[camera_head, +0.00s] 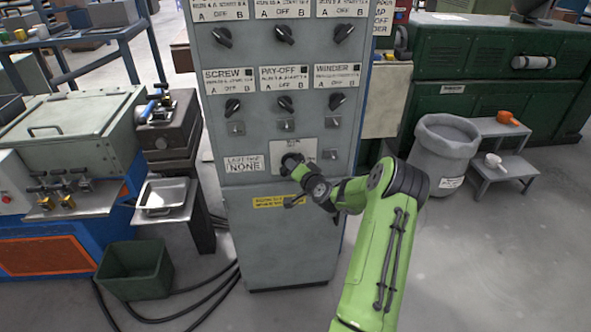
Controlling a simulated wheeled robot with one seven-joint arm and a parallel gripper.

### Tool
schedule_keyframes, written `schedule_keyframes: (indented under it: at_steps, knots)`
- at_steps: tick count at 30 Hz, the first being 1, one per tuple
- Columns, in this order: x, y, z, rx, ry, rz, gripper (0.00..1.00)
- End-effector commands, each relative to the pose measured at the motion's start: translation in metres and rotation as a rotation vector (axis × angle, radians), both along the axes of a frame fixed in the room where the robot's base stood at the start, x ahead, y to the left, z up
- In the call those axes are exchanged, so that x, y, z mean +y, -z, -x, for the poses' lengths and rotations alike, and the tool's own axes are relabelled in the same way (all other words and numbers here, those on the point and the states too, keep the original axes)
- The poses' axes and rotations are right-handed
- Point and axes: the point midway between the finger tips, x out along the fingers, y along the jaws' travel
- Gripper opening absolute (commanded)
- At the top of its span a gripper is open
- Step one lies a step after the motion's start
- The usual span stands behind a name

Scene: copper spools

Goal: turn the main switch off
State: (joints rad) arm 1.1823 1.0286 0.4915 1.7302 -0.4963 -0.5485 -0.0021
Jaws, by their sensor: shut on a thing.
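The grey control cabinet (275,240) stands upright in the middle of the head view. A pale plate (308,149) is on its front, below the rows of knobs. My gripper (291,164) reaches in from the right at this plate and is shut on the main switch there. My gripper covers the switch handle, so its angle and the lettering around it cannot be read. My green arm comes up from the lower right in front of the cabinet's right side.
Several black selector knobs (285,103) sit above the plate. A "LAST TRIP NONE" sign (244,163) is to its left. A green bin (135,270) and cables lie left of the cabinet. A grey waste bin (440,155) and steps (510,160) stand right. Floor at lower right is clear.

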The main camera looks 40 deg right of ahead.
Motion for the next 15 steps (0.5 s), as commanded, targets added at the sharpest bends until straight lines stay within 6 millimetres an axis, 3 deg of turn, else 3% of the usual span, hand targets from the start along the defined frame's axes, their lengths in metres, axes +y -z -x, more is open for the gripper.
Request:
schedule_keyframes:
  at_steps: [15]
  knots:
    - [0.0049,-0.0006,-0.0034,0.272,-0.003,0.403,0.0]
